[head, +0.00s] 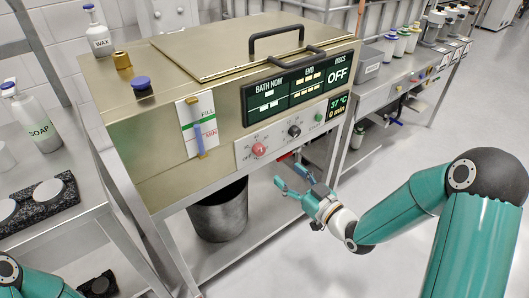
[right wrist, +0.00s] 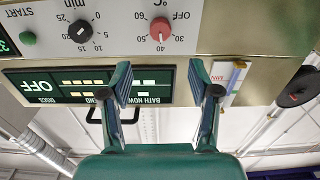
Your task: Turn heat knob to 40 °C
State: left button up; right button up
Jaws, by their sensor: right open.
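The red heat knob (head: 259,149) is on the pale front panel of the metal bath, left of a black knob (head: 294,131). My right gripper (head: 289,174) is open and empty, below and in front of the panel, apart from the knob. Its open fingers also show in the right wrist view (right wrist: 160,92). My left gripper is out of view; only part of its arm shows at bottom left.
A small display (head: 338,104) reads 37 °C and 0 ends. A green button (head: 319,117) sits right of the black knob. A FILL/MIN gauge (head: 198,130) is at the panel's left. A bin (head: 219,211) stands below the bath. Open floor lies to the right.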

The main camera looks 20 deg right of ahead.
aim_at(262, 151)
jog(key=x, duration=1.1)
jog(key=shift+w+a+f+p, duration=0.1)
jog(key=shift+w+p, duration=0.2)
jog(key=shift+w, duration=0.05)
jog(key=c, duration=1.1)
jog(key=shift+f+b, duration=0.15)
jog(key=shift+b, duration=0.25)
jog(key=shift+c, duration=0.2)
jog(key=shift+m+b, duration=0.4)
jog(key=shift+m, duration=0.2)
jog(key=o, duration=1.1)
jog(key=shift+o, duration=0.2)
jog(key=shift+s, duration=0.1)
